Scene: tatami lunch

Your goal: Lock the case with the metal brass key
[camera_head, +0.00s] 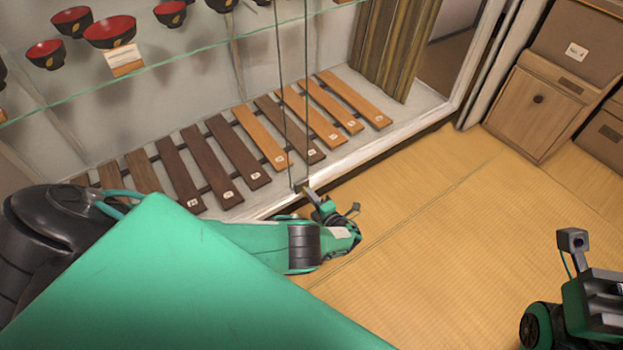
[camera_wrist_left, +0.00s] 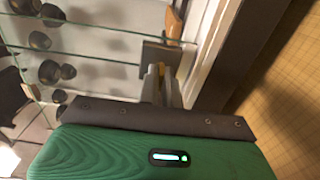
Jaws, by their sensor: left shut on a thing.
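The case is a glass-fronted display case (camera_head: 372,148) with a pale sill, across the upper left of the head view. Its glass edge shows in the left wrist view (camera_wrist_left: 85,52). My left gripper (camera_head: 307,190) is at the front lower edge of the case, where the glass panes meet. In the left wrist view its fingers (camera_wrist_left: 160,80) are shut on a small yellowish piece, seemingly the brass key (camera_wrist_left: 158,70), mostly hidden between them. The fingers point at a small grey plate (camera_wrist_left: 161,53) at the glass edge; I cannot tell whether the key touches it. My right gripper (camera_head: 600,295) is at lower right, fingertips not visible.
Red and black bowls (camera_head: 110,32) stand on the glass shelf. Several wooden slats (camera_head: 262,137) lie on the case floor. Wooden cabinets (camera_head: 535,105) stand at upper right. The tatami floor (camera_head: 450,230) between my arms is clear.

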